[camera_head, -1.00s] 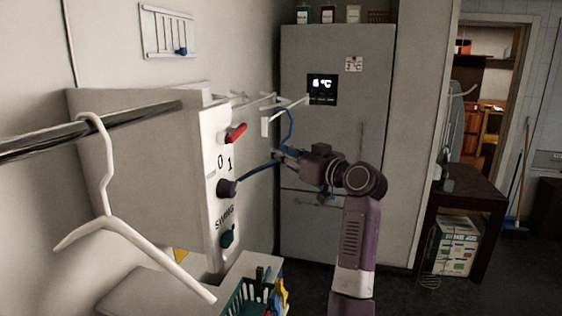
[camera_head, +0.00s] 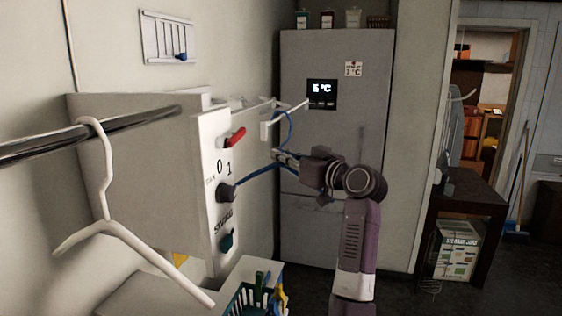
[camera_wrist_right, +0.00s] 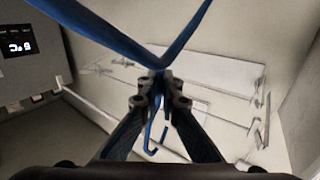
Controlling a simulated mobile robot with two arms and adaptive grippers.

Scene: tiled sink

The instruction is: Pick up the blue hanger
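The blue hanger (camera_head: 256,172) is beside the front of the white control box, with its hook (camera_head: 289,126) pointing up near a white rack. My right gripper (camera_head: 279,156) is at the hanger's neck. In the right wrist view, the fingertips of my right gripper (camera_wrist_right: 160,84) are closed together on the neck of the blue hanger (camera_wrist_right: 110,30). Its two arms spread above the fingers, and its hook shows below them. I cannot tell whether the hook touches the rack. My left gripper is not in view.
A white hanger (camera_head: 112,228) hangs from a dark metal rod (camera_head: 40,146) at the left. The control box (camera_head: 213,190) stands close left of the blue hanger. A grey fridge (camera_head: 345,150) is behind my right arm. A green basket (camera_head: 243,299) is below.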

